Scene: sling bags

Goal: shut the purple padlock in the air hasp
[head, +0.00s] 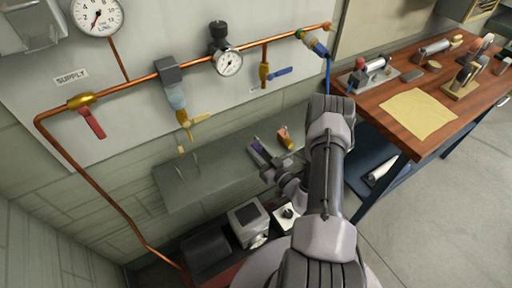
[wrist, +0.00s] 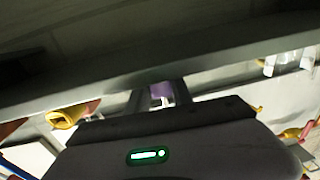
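A purple padlock (head: 258,149) is at the wall-side shelf, just beyond the tips of my gripper (head: 270,170) in the head view. In the wrist view, purple (wrist: 161,89) shows between the two dark fingertips of my gripper (wrist: 161,96). The fingers stand apart with the purple between them; I cannot tell whether they press on it. A yellow lever piece (head: 200,118), possibly the air hasp, hangs below the filter unit on the copper pipe. My arm and the small scale hide the padlock's shackle.
An orange and yellow item (head: 285,138) lies right of the padlock. A red-handled valve (head: 91,121) and a blue-handled valve (head: 278,72) project from the pipe. A wooden workbench (head: 445,115) stands right.

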